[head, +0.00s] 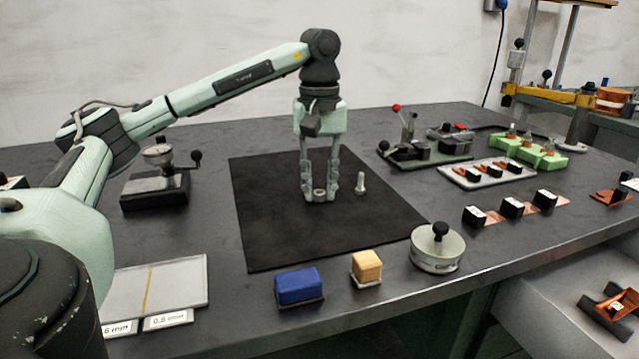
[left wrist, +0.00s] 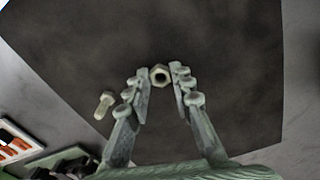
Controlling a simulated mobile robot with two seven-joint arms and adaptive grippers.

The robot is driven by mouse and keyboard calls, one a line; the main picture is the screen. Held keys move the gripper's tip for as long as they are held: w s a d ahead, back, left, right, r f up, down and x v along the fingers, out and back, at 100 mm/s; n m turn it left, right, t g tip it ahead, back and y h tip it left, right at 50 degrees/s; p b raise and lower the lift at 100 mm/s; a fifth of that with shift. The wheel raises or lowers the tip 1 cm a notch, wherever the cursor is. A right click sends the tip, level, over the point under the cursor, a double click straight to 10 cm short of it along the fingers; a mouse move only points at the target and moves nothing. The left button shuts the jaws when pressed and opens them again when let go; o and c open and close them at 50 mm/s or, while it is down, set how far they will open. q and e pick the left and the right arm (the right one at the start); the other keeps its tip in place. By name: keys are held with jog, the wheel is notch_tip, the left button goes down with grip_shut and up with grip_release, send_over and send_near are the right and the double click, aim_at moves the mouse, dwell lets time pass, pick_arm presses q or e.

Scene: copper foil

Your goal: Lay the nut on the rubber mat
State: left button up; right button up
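The nut (head: 319,194) is a small hexagonal metal ring with a dark hole, low over the black rubber mat (head: 275,230). My left gripper (head: 320,196) points straight down at the middle of the mat, with its fingertips at the mat surface. In the left wrist view the nut (left wrist: 160,75) sits between the two fingertips (left wrist: 160,78), which appear to touch its sides. I cannot tell whether the nut rests fully on the mat (left wrist: 215,50). My right gripper is not in view.
A bolt (head: 360,183) stands upright on the mat, just right of my left gripper. A blue block (head: 298,287), a yellow block (head: 366,268) and a round knobbed weight (head: 437,250) line the front. A toggle clamp fixture (head: 420,150) stands at right. The mat's front left is clear.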

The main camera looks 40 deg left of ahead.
aim_at(320, 192)
pick_arm(q)
jog(key=o, duration=0.3)
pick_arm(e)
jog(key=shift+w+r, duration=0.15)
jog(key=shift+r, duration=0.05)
pick_arm(q)
jog(key=shift+o, duration=0.2)
jog(key=shift+r, duration=0.1)
jog(key=shift+r, duration=0.2)
notch_tip(320, 192, up, 5)
jog(key=shift+r+p, duration=0.15)
jog(key=shift+p, duration=0.65)
notch_tip(320, 192, up, 6)
jog(key=p, duration=0.1)
jog(key=shift+r, duration=0.25)
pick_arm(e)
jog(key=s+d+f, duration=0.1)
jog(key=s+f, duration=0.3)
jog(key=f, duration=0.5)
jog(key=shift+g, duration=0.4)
pick_arm(q)
jog(key=shift+d+f, duration=0.1)
